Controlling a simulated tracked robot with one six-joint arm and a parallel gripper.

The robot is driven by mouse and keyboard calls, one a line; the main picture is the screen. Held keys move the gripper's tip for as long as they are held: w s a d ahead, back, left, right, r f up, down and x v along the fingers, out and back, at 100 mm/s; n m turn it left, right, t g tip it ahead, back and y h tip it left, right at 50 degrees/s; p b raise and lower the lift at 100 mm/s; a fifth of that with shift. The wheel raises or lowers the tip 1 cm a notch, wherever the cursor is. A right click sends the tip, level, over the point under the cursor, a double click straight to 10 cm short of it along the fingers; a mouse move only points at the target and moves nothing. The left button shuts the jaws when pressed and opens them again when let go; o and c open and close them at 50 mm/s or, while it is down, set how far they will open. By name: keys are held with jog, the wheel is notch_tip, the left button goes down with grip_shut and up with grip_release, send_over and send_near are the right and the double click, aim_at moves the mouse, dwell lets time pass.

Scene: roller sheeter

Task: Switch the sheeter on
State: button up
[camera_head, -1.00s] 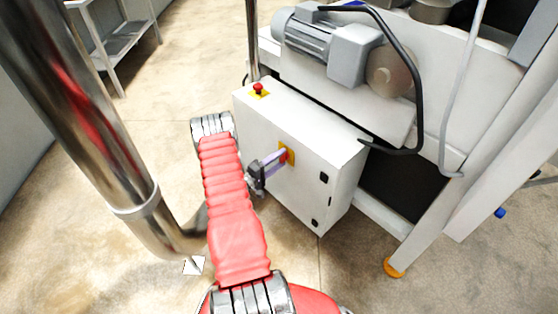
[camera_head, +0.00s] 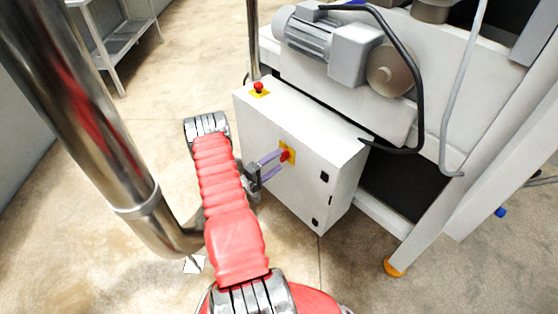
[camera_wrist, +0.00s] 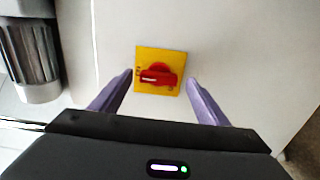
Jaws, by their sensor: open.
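The sheeter's white control cabinet (camera_head: 270,130) has a red rotary switch (camera_head: 285,156) on a yellow plate on its front face. In the wrist view the red switch (camera_wrist: 157,74) sits in the middle of its yellow plate (camera_wrist: 145,55), its handle lying roughly horizontal. My gripper (camera_head: 275,165) is open, its two purple fingers pointing at the cabinet front. In the wrist view my gripper (camera_wrist: 157,85) has one finger on each side of the plate, with a gap to the switch on both sides. Whether the fingertips touch the cabinet face I cannot tell.
A red emergency button (camera_head: 258,88) on a yellow base is on top of the cabinet. A grey motor (camera_head: 330,45) and a black cable (camera_head: 418,100) are above and behind. A metal shelf (camera_head: 115,40) stands at the back left. Bare floor lies left of the cabinet.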

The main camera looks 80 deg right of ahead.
jog(key=v, duration=1.1)
jog(key=shift+w+a, duration=0.15)
jog(key=shift+a, duration=0.1)
dwell(0.6)
